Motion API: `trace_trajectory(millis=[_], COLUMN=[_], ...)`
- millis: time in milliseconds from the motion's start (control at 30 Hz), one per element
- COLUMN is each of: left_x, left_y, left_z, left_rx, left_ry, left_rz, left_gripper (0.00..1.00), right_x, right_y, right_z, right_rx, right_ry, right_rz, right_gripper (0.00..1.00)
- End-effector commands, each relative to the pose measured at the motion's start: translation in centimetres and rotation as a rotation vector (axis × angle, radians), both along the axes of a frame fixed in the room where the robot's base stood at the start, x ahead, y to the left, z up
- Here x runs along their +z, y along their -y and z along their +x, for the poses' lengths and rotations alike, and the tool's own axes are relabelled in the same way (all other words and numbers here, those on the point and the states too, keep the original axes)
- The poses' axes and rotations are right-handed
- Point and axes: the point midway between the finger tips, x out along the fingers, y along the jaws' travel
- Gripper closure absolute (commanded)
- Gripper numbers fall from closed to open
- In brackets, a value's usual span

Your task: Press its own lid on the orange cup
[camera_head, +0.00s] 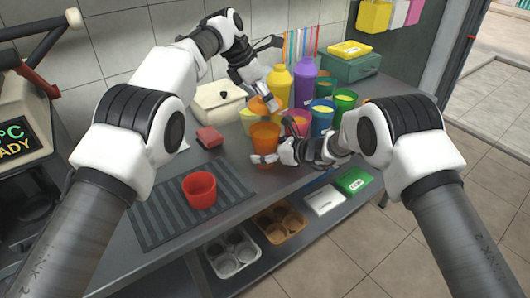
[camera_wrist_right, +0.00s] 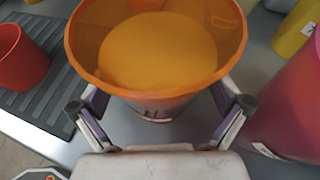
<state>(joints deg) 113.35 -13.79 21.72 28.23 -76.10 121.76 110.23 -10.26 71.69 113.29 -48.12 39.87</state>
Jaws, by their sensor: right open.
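The orange cup (camera_head: 264,136) stands upright on the counter, filled with orange-yellow juice, and its rim is open in the right wrist view (camera_wrist_right: 190,88). My right gripper (camera_head: 274,157) is low at the cup's near side. Its two fingers are spread on either side of the cup in the wrist view (camera_wrist_right: 160,107), and I cannot tell whether they touch it. My left gripper (camera_head: 268,101) is above and behind the cup.
A red cup (camera_head: 199,190) stands on the dark ribbed mat (camera_head: 160,218). A red block-like item (camera_head: 210,137) and a cream pot (camera_head: 215,102) are behind it. Yellow (camera_head: 279,86) and purple (camera_head: 305,78) bottles and several filled cups crowd the right. Trays (camera_head: 233,254) sit below.

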Motion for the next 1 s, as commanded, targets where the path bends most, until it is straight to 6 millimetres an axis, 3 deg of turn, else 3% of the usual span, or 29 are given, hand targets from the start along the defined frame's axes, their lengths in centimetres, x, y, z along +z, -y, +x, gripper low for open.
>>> trace_trajectory(millis=[267,367,533,567,667,1000], left_x=[0.0,0.0,0.0,0.0,-0.3,-4.8], left_y=[0.0,0.0,0.0,0.0,0.0,-0.2], left_z=[0.0,0.0,0.0,0.0,0.0,0.0], left_rx=[0.000,0.000,0.000,0.000,0.000,0.000], left_ry=[0.000,0.000,0.000,0.000,-0.001,0.001], left_rz=[0.000,0.000,0.000,0.000,0.000,-0.006], left_gripper=[0.20,0.20,0.20,0.20,0.20,0.20], right_x=[-0.1,-0.1,-0.1,-0.1,-0.1,-0.1], right_y=[-0.2,-0.2,-0.2,-0.2,-0.2,-0.2], right_z=[0.1,0.1,0.1,0.1,0.1,0.1], right_rx=[0.000,0.000,0.000,0.000,0.000,0.000], right_ry=[0.000,0.000,0.000,0.000,0.000,0.000], right_rz=[0.000,0.000,0.000,0.000,0.000,0.000], right_gripper=[0.00,0.28,0.89,0.93,0.93,0.93])
